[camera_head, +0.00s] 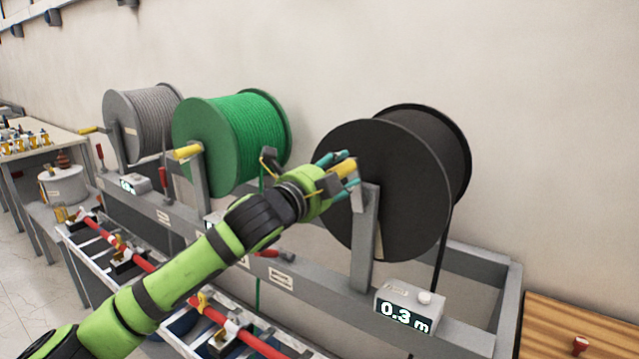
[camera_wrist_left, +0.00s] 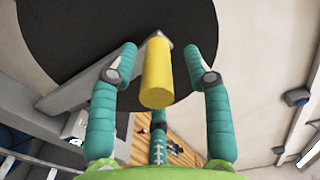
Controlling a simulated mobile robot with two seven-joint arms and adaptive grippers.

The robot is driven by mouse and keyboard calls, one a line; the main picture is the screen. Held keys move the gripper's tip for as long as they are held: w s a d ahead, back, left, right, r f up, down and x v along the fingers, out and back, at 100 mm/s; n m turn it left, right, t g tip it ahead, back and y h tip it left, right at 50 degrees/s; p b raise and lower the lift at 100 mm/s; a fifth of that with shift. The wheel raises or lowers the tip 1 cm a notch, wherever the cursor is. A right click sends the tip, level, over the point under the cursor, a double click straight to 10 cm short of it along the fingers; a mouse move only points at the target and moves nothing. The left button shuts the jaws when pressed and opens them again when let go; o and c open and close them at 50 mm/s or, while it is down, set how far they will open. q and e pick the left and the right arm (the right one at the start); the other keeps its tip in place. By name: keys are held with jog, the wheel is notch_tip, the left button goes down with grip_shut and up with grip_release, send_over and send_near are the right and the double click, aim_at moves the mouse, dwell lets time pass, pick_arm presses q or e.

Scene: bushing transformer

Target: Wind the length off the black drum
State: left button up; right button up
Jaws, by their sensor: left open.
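The black drum (camera_head: 385,185) stands upright on a grey frame at the right of the row, and it fills the upper left of the left wrist view (camera_wrist_left: 70,40). A black strand (camera_head: 441,250) hangs from its right side. The counter box (camera_head: 404,309) below it reads 0.3 m. The yellow crank handle (camera_head: 345,168) sticks out in front of the drum. My left gripper (camera_head: 340,172) is at the handle. In the left wrist view the yellow handle (camera_wrist_left: 157,75) lies between the open teal fingers (camera_wrist_left: 157,78), with gaps on both sides. My right gripper is not in view.
A green drum (camera_head: 232,140) and a grey drum (camera_head: 142,120) stand to the left, each with a yellow handle. Red-handled levers line the frame. A rail with red rods (camera_head: 140,258) runs along the front. A wooden surface (camera_head: 570,325) is at the lower right.

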pick_arm(q)
jog(key=v, duration=1.1)
jog(key=shift+r, duration=0.15)
jog(key=shift+s+d, duration=0.1)
jog(key=shift+d, duration=0.05)
